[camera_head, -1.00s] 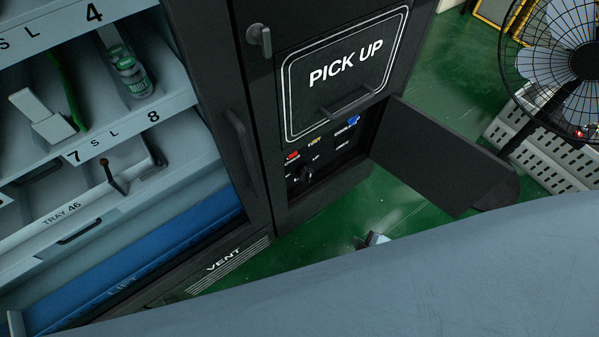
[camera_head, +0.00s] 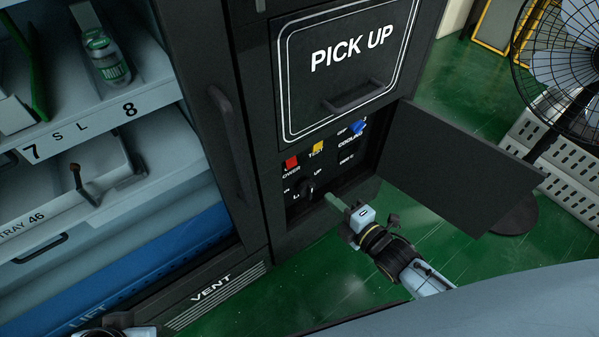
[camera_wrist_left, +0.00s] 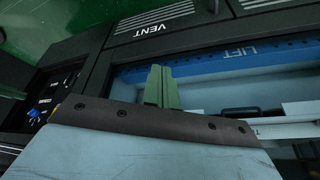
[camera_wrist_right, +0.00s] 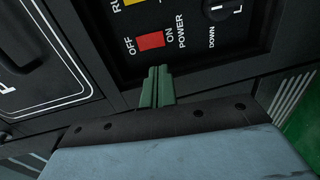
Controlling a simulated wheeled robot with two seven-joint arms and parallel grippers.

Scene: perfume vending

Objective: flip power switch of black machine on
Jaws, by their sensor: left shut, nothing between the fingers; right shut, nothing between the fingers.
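The black machine (camera_head: 255,150) has its lower panel open. The red power switch (camera_head: 290,162) sits on that panel. In the right wrist view the red switch (camera_wrist_right: 150,41) lies between the labels OFF and ON; I cannot tell which side is pressed. My right gripper (camera_head: 330,197) is shut and empty, its green fingertips pointing at the panel, below and right of the switch. In the right wrist view the fingertips (camera_wrist_right: 157,72) show just below the switch, with no clear contact. My left gripper (camera_wrist_left: 160,72) is shut and empty, facing the blue lift area.
A yellow switch (camera_head: 318,148), a blue knob (camera_head: 357,128) and a black lever (camera_head: 307,187) share the panel. The open door (camera_head: 455,165) stands out to the right. A fan (camera_head: 570,60) stands beyond it. Trays with bottles are at the left.

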